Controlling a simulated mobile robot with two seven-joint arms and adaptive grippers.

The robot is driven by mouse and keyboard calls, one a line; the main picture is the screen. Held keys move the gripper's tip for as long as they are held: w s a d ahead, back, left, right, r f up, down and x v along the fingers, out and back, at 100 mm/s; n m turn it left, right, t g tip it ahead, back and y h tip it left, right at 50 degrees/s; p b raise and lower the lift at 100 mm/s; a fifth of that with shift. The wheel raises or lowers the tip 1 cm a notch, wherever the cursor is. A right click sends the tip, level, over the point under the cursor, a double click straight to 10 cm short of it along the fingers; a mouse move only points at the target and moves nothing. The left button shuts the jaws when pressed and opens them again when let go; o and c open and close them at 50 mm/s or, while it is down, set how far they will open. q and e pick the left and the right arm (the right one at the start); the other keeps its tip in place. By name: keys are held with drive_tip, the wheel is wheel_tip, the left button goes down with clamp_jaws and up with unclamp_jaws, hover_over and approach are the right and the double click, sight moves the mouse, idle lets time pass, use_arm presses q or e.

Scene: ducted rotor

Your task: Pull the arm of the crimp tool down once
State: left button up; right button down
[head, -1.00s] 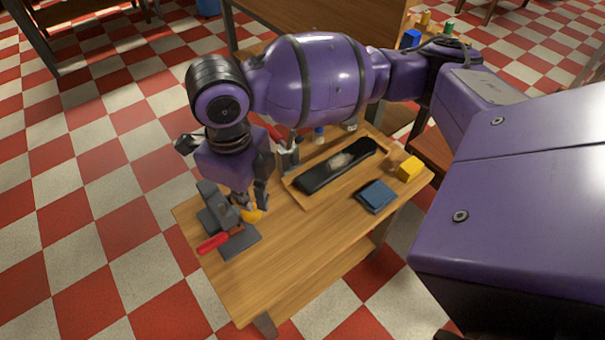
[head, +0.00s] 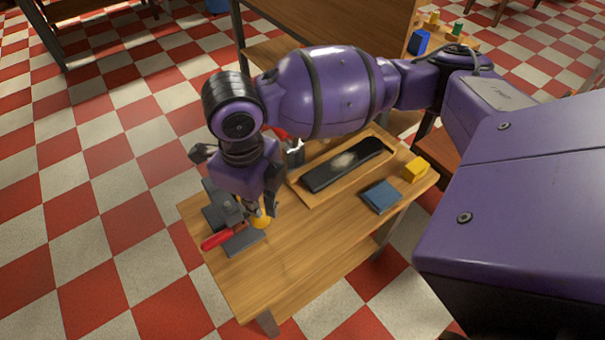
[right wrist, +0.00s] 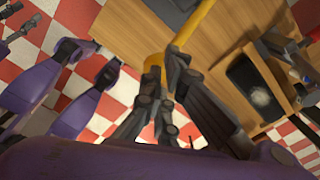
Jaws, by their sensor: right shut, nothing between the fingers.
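The crimp tool (head: 221,212) stands at the left end of the wooden table, a dark grey block with a flat grey base. A red handle (head: 218,240) lies by its front. A yellow arm with a rounded end (head: 261,220) shows beside the block. In the right wrist view the yellow arm (right wrist: 196,30) runs from the grey tool down to my fingers. My right gripper (head: 257,205) is shut and empty, pointing down right at the yellow end. Its fingers (right wrist: 168,75) partly cover that end, and I cannot tell whether they touch it.
A wooden tray (head: 311,201) with a black case stands behind and right of the tool. A blue book-like block (head: 381,196) and a yellow block (head: 415,169) lie at the right. The table's front middle (head: 300,250) is clear.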

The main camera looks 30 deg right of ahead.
sight(262, 218)
drive_tip(key=shift+s+f, duration=0.3)
drive_tip(key=shift+f, duration=0.35)
use_arm(q)
drive_tip(key=shift+s+a+f, duration=0.1)
drive_tip(key=shift+s+f, duration=0.05)
drive_tip(key=shift+s, duration=0.5)
use_arm(e)
drive_tip(key=shift+f, duration=0.1)
drive_tip(key=shift+s+f, duration=0.3)
drive_tip(key=shift+f, duration=0.4)
use_arm(q)
drive_tip(key=shift+w, duration=0.5)
use_arm(e)
drive_tip(key=shift+f, duration=0.15)
drive_tip(key=shift+f, duration=0.15)
drive_tip(key=shift+s+f+b, duration=0.2)
drive_tip(key=shift+f+b, duration=0.1)
drive_tip(key=shift+f, duration=0.35)
use_arm(q)
drive_tip(key=shift+s+f, duration=0.35)
drive_tip(key=shift+s, duration=0.4)
use_arm(e)
drive_tip(key=shift+f, duration=0.15)
